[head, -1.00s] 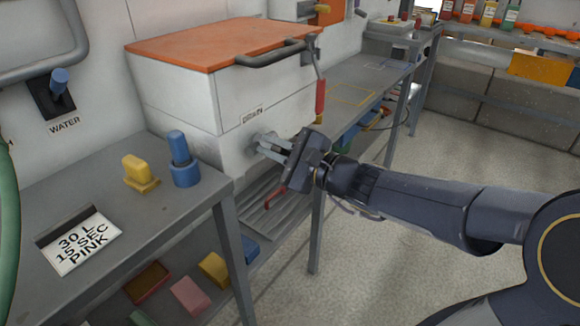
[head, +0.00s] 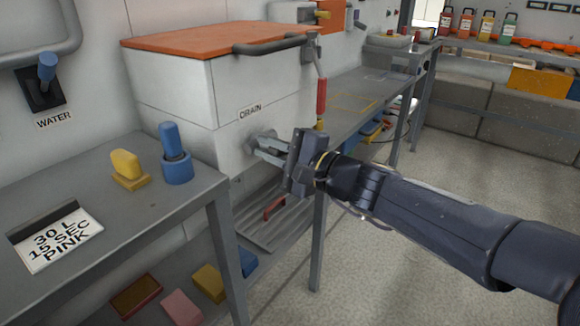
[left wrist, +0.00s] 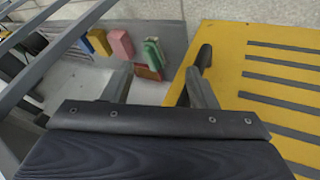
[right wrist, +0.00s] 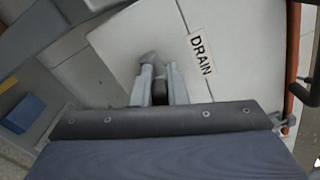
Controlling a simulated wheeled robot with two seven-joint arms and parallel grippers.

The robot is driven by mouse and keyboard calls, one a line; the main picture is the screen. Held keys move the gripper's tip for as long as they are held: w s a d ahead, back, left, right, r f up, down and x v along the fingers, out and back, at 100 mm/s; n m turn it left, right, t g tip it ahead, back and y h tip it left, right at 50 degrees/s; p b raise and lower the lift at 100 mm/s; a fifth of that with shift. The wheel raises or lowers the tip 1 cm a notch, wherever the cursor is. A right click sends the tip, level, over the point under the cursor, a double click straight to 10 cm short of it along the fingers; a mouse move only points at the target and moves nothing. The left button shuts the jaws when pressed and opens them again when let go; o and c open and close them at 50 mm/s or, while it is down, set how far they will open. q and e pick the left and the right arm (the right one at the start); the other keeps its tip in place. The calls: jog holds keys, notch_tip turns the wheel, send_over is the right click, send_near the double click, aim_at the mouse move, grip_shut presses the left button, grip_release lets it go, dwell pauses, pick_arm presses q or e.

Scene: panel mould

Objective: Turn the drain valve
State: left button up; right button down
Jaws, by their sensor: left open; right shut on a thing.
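The drain valve (head: 258,141) sticks out of the front of the white box (head: 264,92), below the DRAIN label (head: 250,112). My right gripper (head: 268,150) is shut on the valve, and its fingers hide part of it. In the right wrist view the valve's dark grey part (right wrist: 159,90) sits between the two fingers, with the label to the right. My left gripper (left wrist: 160,88) shows only in its own wrist view, open with nothing between its fingers.
A grated tray (head: 250,232) with a red handle (head: 274,208) lies below the valve. A yellow striped surface (left wrist: 260,80) lies beside my left gripper.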

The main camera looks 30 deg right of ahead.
pick_arm(q)
jog(key=shift+f, duration=0.3)
pick_arm(e)
jog(key=shift+f+n, duration=0.1)
jog(key=shift+n, duration=0.2)
jog(key=shift+f+b, duration=0.2)
jog(key=shift+b, duration=0.25)
jog(key=n+b, duration=0.1)
jog(key=b, duration=0.1)
jog(key=n+b, duration=0.1)
jog(key=b, duration=0.1)
jog(key=shift+f+n, duration=0.4)
jog(key=c, duration=1.8)
grip_release()
jog(key=shift+r, duration=0.25)
pick_arm(q)
notch_tip(320, 180, down, 4)
jog(key=shift+f, duration=0.2)
pick_arm(e)
jog(key=o, duration=0.4)
jog(key=shift+c, duration=0.2)
jog(key=shift+s, duration=0.1)
